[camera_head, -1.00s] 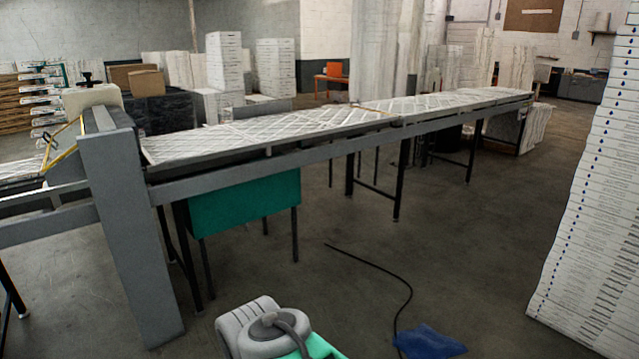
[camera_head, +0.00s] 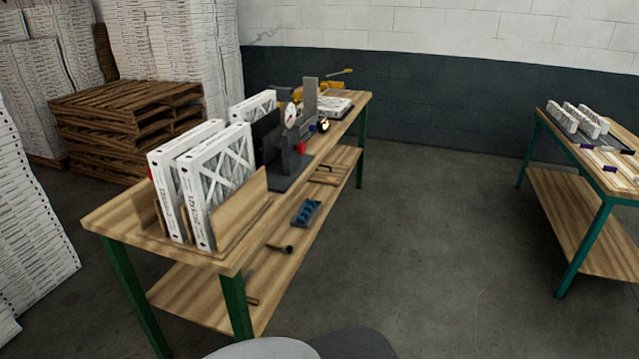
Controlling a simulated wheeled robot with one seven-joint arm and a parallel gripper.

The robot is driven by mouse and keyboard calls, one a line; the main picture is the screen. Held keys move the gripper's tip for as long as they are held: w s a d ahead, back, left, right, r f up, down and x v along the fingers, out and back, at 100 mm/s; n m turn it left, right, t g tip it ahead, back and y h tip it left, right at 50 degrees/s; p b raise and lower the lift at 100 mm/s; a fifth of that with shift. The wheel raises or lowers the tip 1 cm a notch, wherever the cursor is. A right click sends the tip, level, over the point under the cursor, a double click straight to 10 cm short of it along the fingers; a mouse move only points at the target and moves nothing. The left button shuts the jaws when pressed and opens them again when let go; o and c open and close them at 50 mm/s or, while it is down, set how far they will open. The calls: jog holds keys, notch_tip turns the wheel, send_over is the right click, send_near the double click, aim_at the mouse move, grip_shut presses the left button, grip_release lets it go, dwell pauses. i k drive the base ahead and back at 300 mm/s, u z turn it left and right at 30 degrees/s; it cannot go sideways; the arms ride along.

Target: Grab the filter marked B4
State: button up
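Two white boxed filters stand upright, side by side, in a wooden holder (camera_head: 258,205) at the near end of a workbench. The right filter (camera_head: 225,172) shows a pleated face with a white lattice. The left filter (camera_head: 172,195) stands close behind it. Another filter (camera_head: 252,106) stands farther back on the same bench. On the right bench several small white filters (camera_head: 577,118) stand in a row. The markings are too small to read, so I cannot tell which one is B4. My gripper is not in view.
The left workbench (camera_head: 105,218) has green legs and a lower shelf with tools. A gauge device (camera_head: 290,118) stands behind the holder. The right workbench (camera_head: 606,178) is separate. Pallets (camera_head: 125,125) and stacked boxes (camera_head: 30,210) stand at left. The floor (camera_head: 430,230) between the benches is clear.

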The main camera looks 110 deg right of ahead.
aim_at(210, 173)
jog(key=z, duration=0.8)
jog(key=i, duration=2)
jog(key=z, duration=1.85)
